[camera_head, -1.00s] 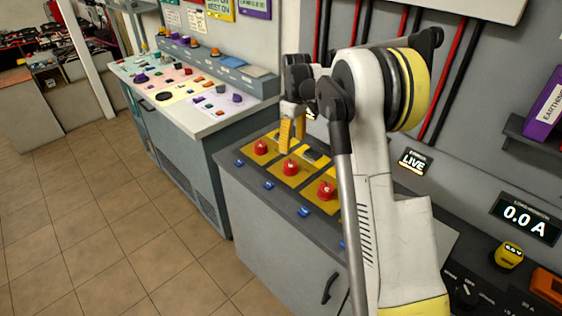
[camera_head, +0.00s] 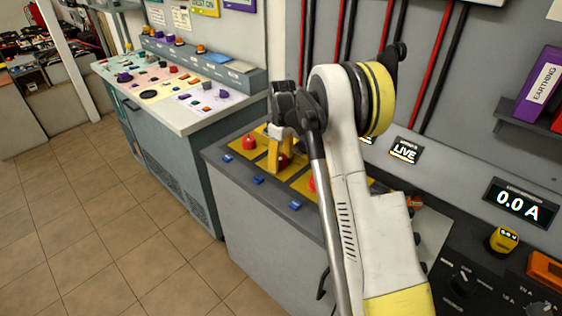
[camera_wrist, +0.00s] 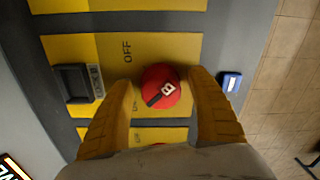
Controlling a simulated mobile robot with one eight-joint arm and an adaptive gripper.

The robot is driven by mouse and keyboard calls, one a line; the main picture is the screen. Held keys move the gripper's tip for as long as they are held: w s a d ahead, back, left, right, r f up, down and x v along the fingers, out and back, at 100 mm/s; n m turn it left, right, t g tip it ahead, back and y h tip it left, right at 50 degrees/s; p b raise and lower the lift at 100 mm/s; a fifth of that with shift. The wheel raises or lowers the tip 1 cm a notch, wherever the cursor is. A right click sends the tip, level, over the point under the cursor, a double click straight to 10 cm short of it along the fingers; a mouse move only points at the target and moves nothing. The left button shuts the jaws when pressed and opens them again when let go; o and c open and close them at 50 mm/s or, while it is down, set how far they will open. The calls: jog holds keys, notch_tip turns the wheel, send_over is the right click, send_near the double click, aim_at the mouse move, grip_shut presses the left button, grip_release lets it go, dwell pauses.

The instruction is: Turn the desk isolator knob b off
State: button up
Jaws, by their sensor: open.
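The red knob b (camera_wrist: 160,86), marked with a B, sits on a yellow plate (camera_wrist: 160,52) in the wrist view. OFF is printed beside it, above and to its left; a partly hidden ON mark shows lower left. My gripper (camera_wrist: 161,80) is open, with one yellow finger on each side of the knob. I cannot tell whether the fingers touch it. In the head view, my gripper (camera_head: 277,155) is down at the middle knob (camera_head: 284,161), which the fingers partly hide.
Another red knob (camera_head: 250,142) stands to the left, and a third (camera_head: 312,184) to the right, partly behind my arm. A black block (camera_wrist: 76,84) and a blue tag (camera_wrist: 232,82) flank knob b. A LIVE sign (camera_head: 405,150) is on the wall behind.

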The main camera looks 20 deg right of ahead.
jog(key=shift+c, duration=0.5)
jog(key=c, duration=1.1)
jog(key=shift+m, duration=0.4)
jog(key=m+p, duration=0.1)
jog(key=m, duration=0.2)
jog(key=shift+m, duration=0.3)
jog(key=m+p, duration=0.1)
jog(key=m, duration=0.3)
jog(key=shift+s+a+m, duration=0.1)
jog(key=shift+a+m, duration=0.05)
jog(key=shift+m, duration=0.15)
jog(key=m, duration=0.4)
jog(key=shift+a+m, duration=0.1)
jog(key=shift+m, duration=0.2)
jog(key=shift+m+p, duration=0.4)
jog(key=shift+m, duration=1.8)
jog(key=shift+t, duration=0.3)
